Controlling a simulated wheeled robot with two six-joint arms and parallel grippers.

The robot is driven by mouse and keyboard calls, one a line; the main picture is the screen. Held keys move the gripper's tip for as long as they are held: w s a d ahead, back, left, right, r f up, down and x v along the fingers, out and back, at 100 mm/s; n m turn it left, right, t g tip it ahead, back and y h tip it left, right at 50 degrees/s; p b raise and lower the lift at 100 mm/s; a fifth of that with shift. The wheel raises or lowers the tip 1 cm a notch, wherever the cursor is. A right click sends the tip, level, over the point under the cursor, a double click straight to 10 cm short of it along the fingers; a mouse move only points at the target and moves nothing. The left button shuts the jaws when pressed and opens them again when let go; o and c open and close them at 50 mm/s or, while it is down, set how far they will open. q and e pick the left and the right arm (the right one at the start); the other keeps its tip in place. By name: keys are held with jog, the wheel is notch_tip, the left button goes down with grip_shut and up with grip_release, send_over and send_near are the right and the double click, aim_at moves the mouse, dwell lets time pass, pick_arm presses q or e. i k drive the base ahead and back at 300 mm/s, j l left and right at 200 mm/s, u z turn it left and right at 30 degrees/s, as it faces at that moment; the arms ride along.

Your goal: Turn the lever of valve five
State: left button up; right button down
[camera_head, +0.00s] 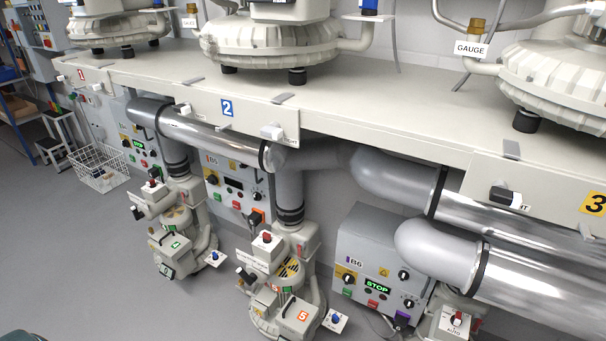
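The unit marked with an orange 5 (303,316) stands on the floor at the lower middle, below a grey vertical pipe (289,190). It is a cream-coloured body with a yellow-and-black round sign (291,268). A red knob (266,237) sits on its upper left and a blue knob (335,319) on a white plate at its right. A dark handle-like part (245,275) sticks out at its left; I cannot tell which part is the lever. Neither of my grippers is in view.
Control boxes B5 (232,187) and B6 (372,265) flank the pipe. A similar unit (178,245) stands to the left. Large pipes (530,290) run under the long bench (360,115). The grey floor (90,260) at the left front is clear.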

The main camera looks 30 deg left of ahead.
aim_at(249, 279)
jog(key=u, duration=1.25)
